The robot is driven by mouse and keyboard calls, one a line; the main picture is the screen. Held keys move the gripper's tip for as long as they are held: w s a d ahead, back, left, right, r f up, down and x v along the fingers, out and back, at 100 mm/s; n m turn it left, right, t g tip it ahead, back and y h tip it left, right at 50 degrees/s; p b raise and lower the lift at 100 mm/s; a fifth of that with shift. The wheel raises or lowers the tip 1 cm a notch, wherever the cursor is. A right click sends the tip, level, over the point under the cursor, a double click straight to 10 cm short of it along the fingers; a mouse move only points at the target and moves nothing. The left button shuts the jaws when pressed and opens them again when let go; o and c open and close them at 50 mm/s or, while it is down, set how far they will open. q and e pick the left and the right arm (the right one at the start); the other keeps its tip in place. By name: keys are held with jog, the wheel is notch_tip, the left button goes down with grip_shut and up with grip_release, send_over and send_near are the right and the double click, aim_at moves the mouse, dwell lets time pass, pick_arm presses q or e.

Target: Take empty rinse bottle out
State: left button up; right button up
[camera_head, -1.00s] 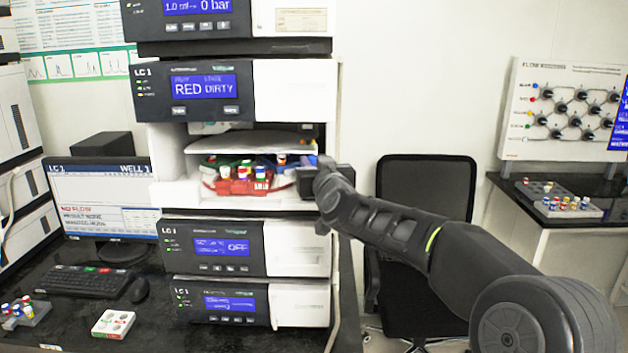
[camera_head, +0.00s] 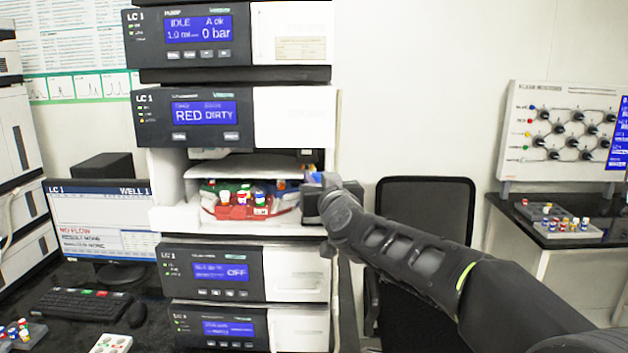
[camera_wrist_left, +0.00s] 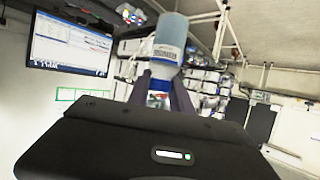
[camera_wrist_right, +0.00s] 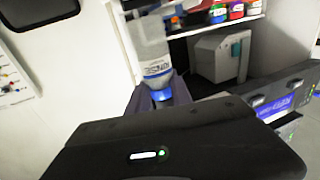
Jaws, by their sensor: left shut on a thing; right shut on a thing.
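My right gripper (camera_head: 316,184) is at the right end of the open tray compartment in the LC 1 stack, showing small in the head view. In the right wrist view my right gripper (camera_wrist_right: 162,92) is shut on a clear, empty-looking bottle (camera_wrist_right: 153,50) with a label, its blue cap (camera_wrist_right: 162,95) between the fingers. In the left wrist view my left gripper (camera_wrist_left: 160,92) is shut on another bottle (camera_wrist_left: 170,38), with pale blue contents and a label. The left arm is outside the head view.
A red tray (camera_head: 235,211) of coloured-cap vials sits inside the compartment, left of my right gripper. The LC 1 panel (camera_head: 193,117) above reads RED DIRTY. A black chair (camera_head: 425,210) stands right of the stack. A vial rack (camera_head: 560,226) is on the right bench.

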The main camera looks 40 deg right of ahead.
pick_arm(q)
jog(key=shift+f+b, duration=0.45)
jog(key=shift+f, duration=0.1)
pick_arm(e)
jog(key=v, duration=1.3)
jog(key=shift+s+a, duration=0.15)
jog(key=shift+s, duration=0.05)
